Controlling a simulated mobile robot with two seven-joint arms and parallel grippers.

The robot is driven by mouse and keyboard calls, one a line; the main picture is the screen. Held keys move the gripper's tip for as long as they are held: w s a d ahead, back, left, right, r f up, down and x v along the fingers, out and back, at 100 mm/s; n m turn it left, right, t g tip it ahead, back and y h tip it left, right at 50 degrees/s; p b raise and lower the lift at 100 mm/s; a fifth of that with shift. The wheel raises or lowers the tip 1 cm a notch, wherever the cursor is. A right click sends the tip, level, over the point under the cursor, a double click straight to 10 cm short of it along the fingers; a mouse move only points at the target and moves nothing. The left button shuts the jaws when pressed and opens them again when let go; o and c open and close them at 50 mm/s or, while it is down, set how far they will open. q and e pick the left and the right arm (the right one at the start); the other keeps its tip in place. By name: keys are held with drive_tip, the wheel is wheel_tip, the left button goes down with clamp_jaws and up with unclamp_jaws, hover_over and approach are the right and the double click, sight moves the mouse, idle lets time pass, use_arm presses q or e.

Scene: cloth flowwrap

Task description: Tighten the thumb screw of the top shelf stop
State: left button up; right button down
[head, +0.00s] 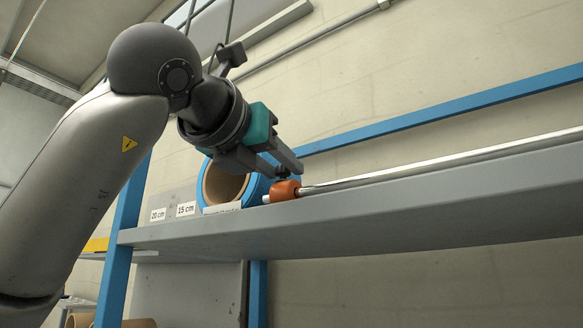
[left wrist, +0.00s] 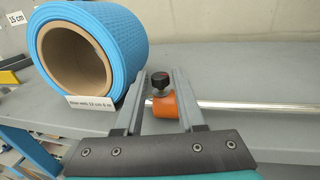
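The shelf stop is an orange collar (head: 285,190) on a shiny metal rod (head: 440,160) along the grey top shelf. It also shows in the left wrist view (left wrist: 166,106). My left gripper (head: 287,170) is directly above the collar. In the left wrist view its fingers (left wrist: 158,75) are open, one on each side of the knob, with a visible gap to each. In the head view the fingers mostly hide the knob. My right gripper is not in view.
A blue roll with a cardboard core (left wrist: 112,60) lies on the shelf (head: 400,208), close beside the left finger. Paper labels (head: 186,209) stand at the shelf's left end. A blue rail (head: 450,108) runs behind. The shelf right of the collar is clear except for the rod.

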use_arm(q)
drive_tip(key=shift+p+x, duration=0.5)
drive_tip(key=shift+x, duration=1.85)
drive_tip(key=shift+s, duration=0.1)
clamp_jaws()
